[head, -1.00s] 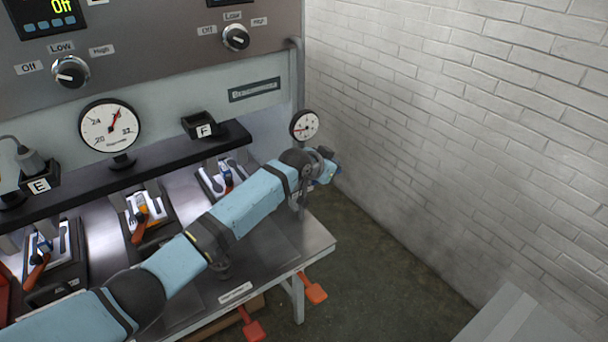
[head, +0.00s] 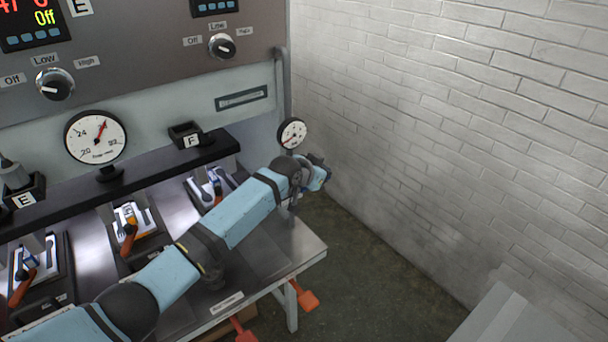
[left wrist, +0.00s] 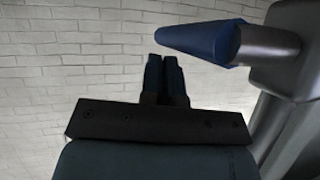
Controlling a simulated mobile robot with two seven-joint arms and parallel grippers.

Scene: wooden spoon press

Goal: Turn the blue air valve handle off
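The blue valve handle (left wrist: 200,41) shows in the left wrist view as a blue grip on a grey metal stem at the upper right. It points to the left, roughly level in that picture. My left gripper (left wrist: 166,62) has its two dark fingers close together with nothing seen between them. The fingertips are just below and left of the handle, apart from it in the picture; the depth gap is hard to judge. In the head view my left gripper (head: 320,172) is beside the press's right end, below the small gauge. The handle cannot be told apart there. My right gripper is out of view.
The small round gauge (head: 292,133) stands on the press's right side, close to my left wrist. The metal table (head: 262,262) lies under my arm, with orange-red pedals (head: 304,295) below its edge. A white brick wall (head: 450,130) is on the right, with open floor between.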

